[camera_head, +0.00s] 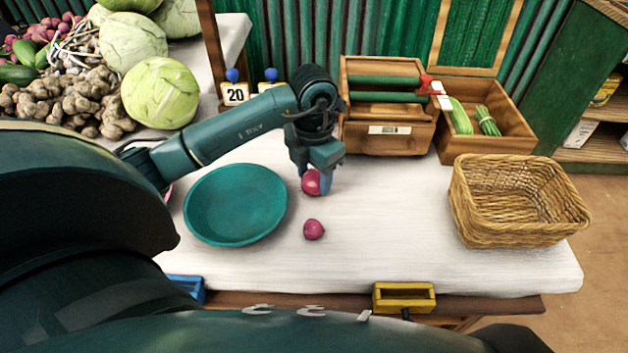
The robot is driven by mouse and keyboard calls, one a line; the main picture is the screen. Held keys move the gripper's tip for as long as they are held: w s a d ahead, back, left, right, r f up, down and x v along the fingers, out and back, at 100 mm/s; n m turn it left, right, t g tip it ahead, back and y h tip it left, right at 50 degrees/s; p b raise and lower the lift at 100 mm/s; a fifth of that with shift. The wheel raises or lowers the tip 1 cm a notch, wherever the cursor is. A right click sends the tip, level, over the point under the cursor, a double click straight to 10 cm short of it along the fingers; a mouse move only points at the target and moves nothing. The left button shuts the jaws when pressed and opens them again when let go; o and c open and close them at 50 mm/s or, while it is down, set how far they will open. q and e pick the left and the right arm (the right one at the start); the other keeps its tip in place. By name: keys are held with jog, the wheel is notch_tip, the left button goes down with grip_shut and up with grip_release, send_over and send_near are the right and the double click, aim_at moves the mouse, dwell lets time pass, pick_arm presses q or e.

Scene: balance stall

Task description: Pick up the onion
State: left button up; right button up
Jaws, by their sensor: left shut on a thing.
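My left gripper (322,184) points down over the white table, just right of the teal bowl. It is shut on a reddish-purple onion (310,183), which shows partly between and beside the fingers. I cannot tell whether this onion touches the table. A second reddish-purple onion (313,229) lies on the table a little in front of the gripper, apart from it. My right gripper is not in view.
The teal bowl (235,205) stands empty on the white table (385,255). A wicker basket (515,205) is at right. Wooden boxes (388,135) stand behind. Cabbages (160,93) and other vegetables lie at back left. The table between onions and basket is clear.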

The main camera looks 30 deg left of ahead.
pick_arm(q)
jog(key=shift+c, duration=1.2)
